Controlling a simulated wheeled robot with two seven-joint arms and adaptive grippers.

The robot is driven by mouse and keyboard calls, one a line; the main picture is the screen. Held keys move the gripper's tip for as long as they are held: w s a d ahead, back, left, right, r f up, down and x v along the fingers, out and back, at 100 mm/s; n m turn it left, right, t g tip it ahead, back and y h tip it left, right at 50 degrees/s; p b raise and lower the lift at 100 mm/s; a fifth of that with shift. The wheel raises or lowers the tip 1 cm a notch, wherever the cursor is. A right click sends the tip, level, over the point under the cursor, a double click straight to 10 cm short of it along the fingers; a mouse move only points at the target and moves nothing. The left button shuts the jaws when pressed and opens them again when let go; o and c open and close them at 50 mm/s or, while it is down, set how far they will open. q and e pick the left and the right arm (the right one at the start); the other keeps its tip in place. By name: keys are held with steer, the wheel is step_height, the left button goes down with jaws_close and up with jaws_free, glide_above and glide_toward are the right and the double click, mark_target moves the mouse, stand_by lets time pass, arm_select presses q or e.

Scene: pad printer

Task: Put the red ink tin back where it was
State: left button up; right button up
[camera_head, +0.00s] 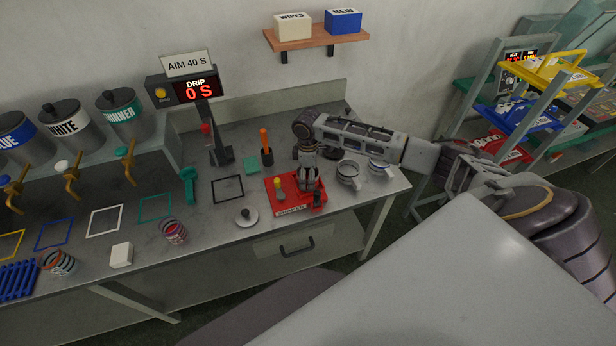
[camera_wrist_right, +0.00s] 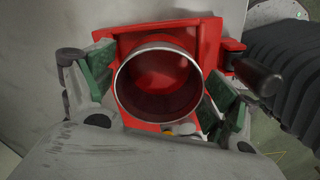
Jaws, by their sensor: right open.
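An open metal tin (camera_wrist_right: 158,85) with a dark red inside stands on the red shaker (camera_wrist_right: 200,40) in the right wrist view. My right gripper (camera_wrist_right: 160,95) is open, with its green-padded fingers on either side of the tin; I cannot tell whether they touch it. In the head view my right gripper (camera_head: 309,182) points down over the red shaker (camera_head: 279,203), and it hides most of the tin. Another tin with a reddish-pink top and striped side (camera_head: 173,232) stands on the bench, left of the shaker. My left gripper is not in view.
Colored outlines, such as a black square (camera_head: 228,189) and a green one (camera_head: 154,208), mark the bench. A metal lid-like disc (camera_head: 246,217) lies left of the shaker. Metal cups (camera_head: 349,174) stand at its right. A white block (camera_head: 121,255) and a striped tin (camera_head: 58,262) stand at the left front.

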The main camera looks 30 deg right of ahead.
step_height(320, 180, up, 11)
steer(key=shift+b, duration=0.4)
